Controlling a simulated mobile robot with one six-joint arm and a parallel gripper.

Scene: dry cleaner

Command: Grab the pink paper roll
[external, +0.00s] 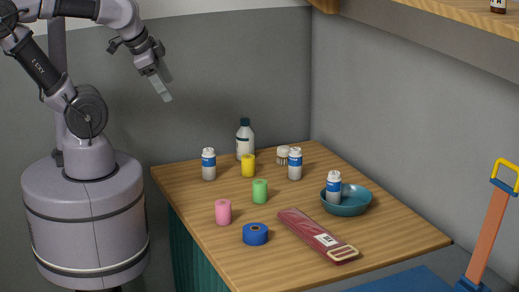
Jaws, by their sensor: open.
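The pink paper roll (223,212) stands upright on the wooden table (390,237), near its left edge. My gripper (163,88) is open and empty, high above and to the left of the roll, well apart from it. The gripper's fingers point down and to the right. Nothing hides the roll.
A green roll (260,191), a yellow roll (248,166) and a blue tape roll (255,234) are near the pink one. White bottles, a teal bowl (346,201) holding a bottle, and a dark red packaged item (315,234) are also on the table. Walls stand behind and at right.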

